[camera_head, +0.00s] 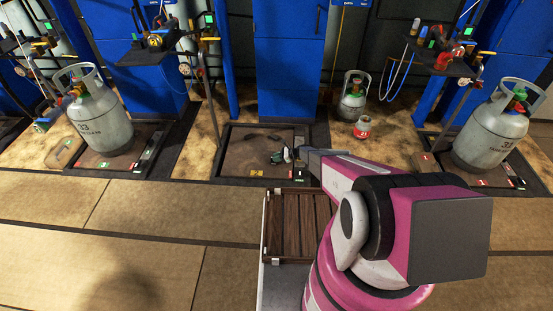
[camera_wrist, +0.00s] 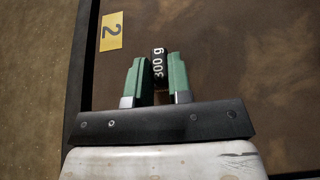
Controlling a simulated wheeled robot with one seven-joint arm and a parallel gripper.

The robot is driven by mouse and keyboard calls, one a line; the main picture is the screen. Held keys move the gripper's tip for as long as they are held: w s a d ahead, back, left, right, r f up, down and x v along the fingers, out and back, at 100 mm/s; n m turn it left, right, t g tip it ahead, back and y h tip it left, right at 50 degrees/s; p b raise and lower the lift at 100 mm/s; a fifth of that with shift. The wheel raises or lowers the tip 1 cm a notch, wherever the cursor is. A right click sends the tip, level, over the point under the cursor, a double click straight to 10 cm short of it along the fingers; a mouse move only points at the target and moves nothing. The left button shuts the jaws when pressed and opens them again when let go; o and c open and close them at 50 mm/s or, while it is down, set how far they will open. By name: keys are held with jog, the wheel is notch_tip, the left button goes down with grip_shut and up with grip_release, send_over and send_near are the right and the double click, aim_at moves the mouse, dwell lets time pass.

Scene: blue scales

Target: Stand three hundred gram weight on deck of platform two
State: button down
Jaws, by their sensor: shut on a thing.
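The black weight marked "300 g" (camera_wrist: 158,62) is between the green fingers of my gripper (camera_wrist: 156,75) in the wrist view. My gripper is shut on it, and the fingers hide its sides. In the head view my gripper (camera_head: 282,156) is over the brown deck of platform two (camera_head: 245,143), towards its front right. A yellow label "2" (camera_wrist: 110,31) marks the platform's edge in the wrist view; the label also shows in the head view (camera_head: 256,173). I cannot tell whether the weight touches the deck or hangs just above it.
Grey gas cylinders stand on the left platform (camera_head: 100,125) and the right platform (camera_head: 488,135). A small cylinder (camera_head: 351,104) and a red-banded can (camera_head: 363,128) stand behind to the right. A slatted brown tray (camera_head: 291,225) is near my arm. Most of platform two's deck is bare.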

jog(key=shift+f, duration=0.15)
jog(key=c, duration=1.1)
grip_release()
jog(key=shift+o, duration=0.2)
jog(key=shift+r, duration=0.2)
jog(key=v, duration=1.1)
jog(key=s+d+r+n+h, duration=0.4)
jog(key=s+r+n, duration=0.2)
jog(key=s+r, duration=0.5)
jog(key=s+d+r+n+h, duration=0.4)
jog(key=s+r, duration=0.7)
jog(key=r, duration=0.8)
jog(key=s+d+r+n+h, duration=0.4)
jog(key=s+r+n, duration=0.4)
jog(key=s+r, duration=0.4)
notch_tip(320, 180, up, 3)
jog(key=shift+h, duration=0.7)
